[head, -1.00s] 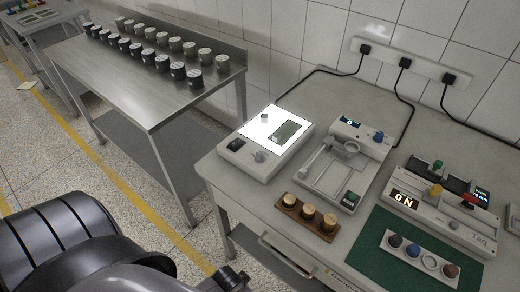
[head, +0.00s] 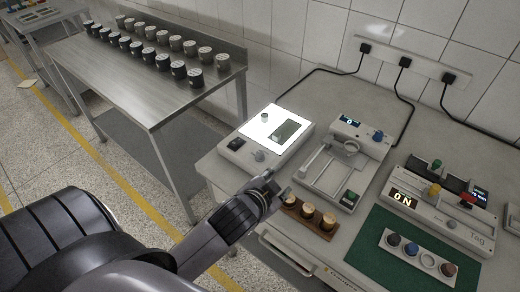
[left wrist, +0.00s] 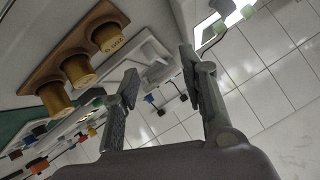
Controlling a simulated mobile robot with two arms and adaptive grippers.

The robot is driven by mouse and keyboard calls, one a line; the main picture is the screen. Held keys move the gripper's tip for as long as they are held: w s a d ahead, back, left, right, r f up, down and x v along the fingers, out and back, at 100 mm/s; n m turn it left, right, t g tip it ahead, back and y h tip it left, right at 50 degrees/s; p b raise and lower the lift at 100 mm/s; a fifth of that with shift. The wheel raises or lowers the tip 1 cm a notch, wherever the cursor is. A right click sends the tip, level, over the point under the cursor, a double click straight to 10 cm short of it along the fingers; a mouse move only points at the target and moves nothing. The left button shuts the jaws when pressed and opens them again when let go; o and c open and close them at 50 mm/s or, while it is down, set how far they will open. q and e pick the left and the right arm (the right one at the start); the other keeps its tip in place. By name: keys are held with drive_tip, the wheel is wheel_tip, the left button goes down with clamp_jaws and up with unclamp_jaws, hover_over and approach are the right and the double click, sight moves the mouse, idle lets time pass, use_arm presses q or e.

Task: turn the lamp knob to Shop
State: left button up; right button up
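The lamp box (head: 265,140) stands at the back left of the bench, with a brightly lit white top and a dark rectangle on it. A grey round knob (head: 259,156) sits on its front part, right of a black switch (head: 235,144). Any lettering by the knob is too small to read. My left gripper (head: 278,183) is in front of the lamp box, apart from the knob, near the wooden block. In the left wrist view its two fingers (left wrist: 160,70) are spread with nothing between them. The lit panel (left wrist: 207,36) shows partly behind one finger. My right gripper is out of view.
A wooden block (head: 291,212) with stamp-like cylinders lies close by my left gripper. A grey device (head: 318,184), a tag machine reading "ON" (head: 424,210) and a green mat (head: 372,258) are to the right. A steel table (head: 125,80) with several canisters stands left.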

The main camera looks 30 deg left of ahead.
use_arm(q)
drive_tip(key=w+d+r+m+t+h, duration=0.2)
drive_tip(key=w+d+r+m+t, duration=0.15)
drive_tip(key=r, duration=0.35)
drive_tip(key=w+d+r+m+t+h, duration=0.2)
drive_tip(key=w+r+m, duration=0.15)
drive_tip(key=r, duration=0.25)
drive_tip(key=w+d+r+m+t+h, duration=0.2)
drive_tip(key=w+r+m+t, duration=0.15)
drive_tip(key=r, duration=0.35)
drive_tip(key=s+d+r+m+g+h, duration=0.25)
drive_tip(key=d+m+g+h, duration=0.4)
drive_tip(key=m, duration=0.45)
drive_tip(key=s+d+r+m+g+h, duration=0.1)
drive_tip(key=d+r+m+g+h, duration=0.2)
drive_tip(key=d+m+g+h, duration=0.45)
drive_tip(key=m+g+y, duration=0.6)
drive_tip(key=m+y, duration=0.6)
drive_tip(key=y, duration=0.7)
hover_over(260, 153)
wheel_tip(260, 153, down, 11)
wheel_tip(260, 153, down, 17)
drive_tip(key=p, duration=0.4)
